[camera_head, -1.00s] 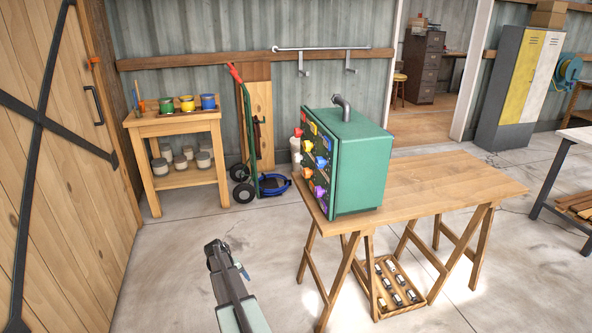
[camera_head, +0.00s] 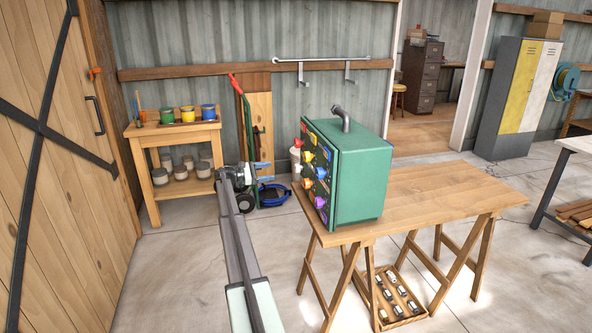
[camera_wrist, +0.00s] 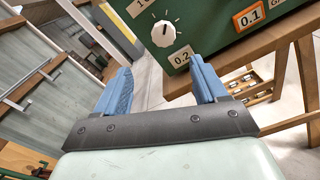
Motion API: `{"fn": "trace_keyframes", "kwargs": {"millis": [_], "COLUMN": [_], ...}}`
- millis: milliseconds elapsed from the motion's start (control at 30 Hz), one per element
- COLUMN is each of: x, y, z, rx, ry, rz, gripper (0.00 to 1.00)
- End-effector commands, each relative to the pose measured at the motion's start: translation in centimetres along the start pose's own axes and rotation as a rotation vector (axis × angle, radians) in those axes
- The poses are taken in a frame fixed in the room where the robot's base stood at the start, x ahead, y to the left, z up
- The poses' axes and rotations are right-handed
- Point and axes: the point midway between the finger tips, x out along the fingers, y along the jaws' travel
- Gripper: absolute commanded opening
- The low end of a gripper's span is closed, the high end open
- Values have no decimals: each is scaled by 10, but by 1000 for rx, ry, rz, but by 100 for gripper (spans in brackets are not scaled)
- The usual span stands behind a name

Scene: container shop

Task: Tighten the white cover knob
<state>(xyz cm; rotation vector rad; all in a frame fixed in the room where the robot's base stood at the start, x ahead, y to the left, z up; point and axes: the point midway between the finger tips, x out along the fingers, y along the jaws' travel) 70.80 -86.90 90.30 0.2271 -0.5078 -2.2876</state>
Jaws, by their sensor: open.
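A green cabinet (camera_head: 362,184) stands on a wooden table, with colourful knobs on its left-hand face. In the wrist view a white knob (camera_wrist: 163,34) with tick marks around it sits on the green panel (camera_wrist: 205,20), beside a "0.2" label. A white part (camera_head: 295,156) sticks out at that face's far edge in the head view; I cannot tell if it is the same knob. My gripper (camera_wrist: 163,82) is open and empty, its blue fingers apart. The knob shows beyond the fingertips, between them, not touched. In the head view my gripper (camera_head: 262,173) is left of the cabinet.
The wooden table (camera_head: 440,193) has bare top to the right of the cabinet. A tray (camera_head: 402,320) with metal parts lies below it. A hand truck (camera_head: 246,130) and a small bench (camera_head: 172,130) with coloured pots stand behind my arm. The floor left of the table is open.

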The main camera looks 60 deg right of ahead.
Motion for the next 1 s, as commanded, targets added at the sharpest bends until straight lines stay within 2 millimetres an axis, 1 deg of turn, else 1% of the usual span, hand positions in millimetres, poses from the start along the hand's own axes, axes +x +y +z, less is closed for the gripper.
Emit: {"fn": "trace_keyframes", "kwargs": {"millis": [100,200,367,467,667,1000], "x": [0,0,2,10,39,98], "y": [-3,-4,-4,-5,-5,-6], "z": [4,4,4,4,4,5], "rx": [-116,-187,-242,-247,-245,-243], "ry": [-17,-18,-16,-16,-15,-15], "rz": [-14,-20,-21,-22,-22,-22], "gripper": [72,72,72,72,72,72]}}
